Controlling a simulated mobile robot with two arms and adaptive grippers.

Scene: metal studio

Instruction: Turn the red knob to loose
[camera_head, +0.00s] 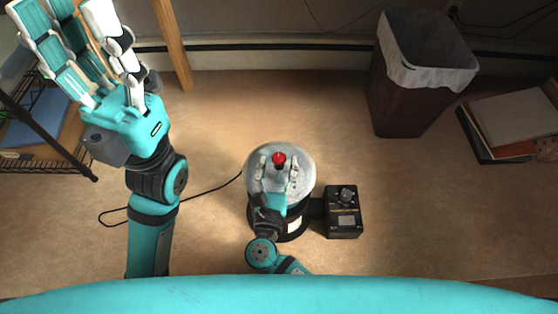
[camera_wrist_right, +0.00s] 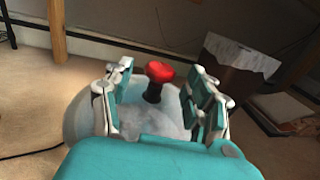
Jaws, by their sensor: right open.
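The red knob (camera_head: 279,158) stands on a black stem at the top of a round silver metal dome (camera_head: 305,160) on a dark base. The knob also shows in the right wrist view (camera_wrist_right: 159,71), with its stem upright on the pale dome (camera_wrist_right: 78,115). My right gripper (camera_head: 278,168) is over the dome with its fingers apart, one set on each side of the knob. In the wrist view the fingers (camera_wrist_right: 160,95) show gaps to the knob on both sides. My left gripper (camera_head: 75,45) is raised at the upper left, its fingers spread and empty.
A black control box (camera_head: 343,222) with a dial is beside the dome's base. A brown bin (camera_head: 402,95) with a white liner stands at the upper right. Papers or books (camera_head: 515,120) lie at the far right. A black cable crosses the floor on the left.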

